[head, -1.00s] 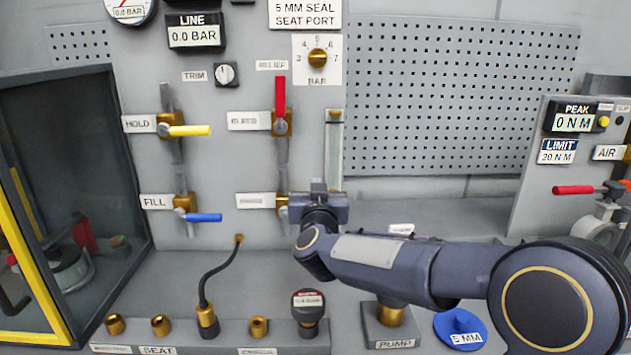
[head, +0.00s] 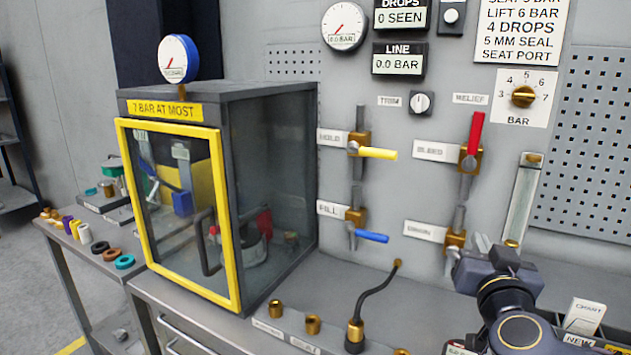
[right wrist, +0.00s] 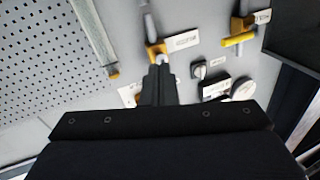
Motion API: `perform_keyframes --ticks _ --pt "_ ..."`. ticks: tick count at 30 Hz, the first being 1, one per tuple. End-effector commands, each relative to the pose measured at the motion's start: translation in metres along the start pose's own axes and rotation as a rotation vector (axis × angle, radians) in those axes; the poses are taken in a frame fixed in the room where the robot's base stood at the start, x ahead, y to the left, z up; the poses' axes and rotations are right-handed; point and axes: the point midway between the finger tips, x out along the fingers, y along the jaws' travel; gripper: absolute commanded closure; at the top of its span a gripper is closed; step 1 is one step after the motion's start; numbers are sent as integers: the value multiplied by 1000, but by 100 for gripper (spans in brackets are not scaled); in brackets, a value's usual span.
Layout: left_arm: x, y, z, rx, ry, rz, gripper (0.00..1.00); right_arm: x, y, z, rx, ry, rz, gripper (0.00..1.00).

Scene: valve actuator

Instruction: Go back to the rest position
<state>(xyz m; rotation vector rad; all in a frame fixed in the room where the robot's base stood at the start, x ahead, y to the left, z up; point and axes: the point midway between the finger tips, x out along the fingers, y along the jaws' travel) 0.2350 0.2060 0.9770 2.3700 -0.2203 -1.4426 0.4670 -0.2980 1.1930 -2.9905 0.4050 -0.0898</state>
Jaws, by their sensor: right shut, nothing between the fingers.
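My right gripper (head: 478,264) is at the lower right of the head view, in front of the panel and by the lowest valve of the right column (head: 455,238). Its fingers are largely hidden there. In the right wrist view the two fingers (right wrist: 158,86) are together with nothing between them. Their tips overlap a brass valve (right wrist: 155,48) in the picture; I cannot tell whether they touch it. My left gripper is not in view.
A test cabinet with a yellow-framed door (head: 235,250) stands left. Yellow (head: 378,153), blue (head: 372,237) and red (head: 476,133) handles stick out from the panel. A black hose (head: 372,297) rises from the bench. A side table with rings (head: 124,262) is far left.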

Motion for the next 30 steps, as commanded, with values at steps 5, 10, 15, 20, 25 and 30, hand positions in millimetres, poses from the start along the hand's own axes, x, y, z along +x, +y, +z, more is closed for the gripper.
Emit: perform_keyframes --ticks 5,10,15,20,25,30 --pt "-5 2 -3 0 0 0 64 -54 -34 38 107 -228 -331 100" --pt "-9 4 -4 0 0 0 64 -134 -44 105 139 -607 -481 100" --pt "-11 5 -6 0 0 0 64 -210 -23 164 134 -971 -428 100" --pt "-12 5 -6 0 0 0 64 -249 -5 189 126 -1152 -345 100" --pt "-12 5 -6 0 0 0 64 -258 0 194 125 -1194 -321 100" --pt "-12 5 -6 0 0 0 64 -257 0 194 125 -1192 -324 100"
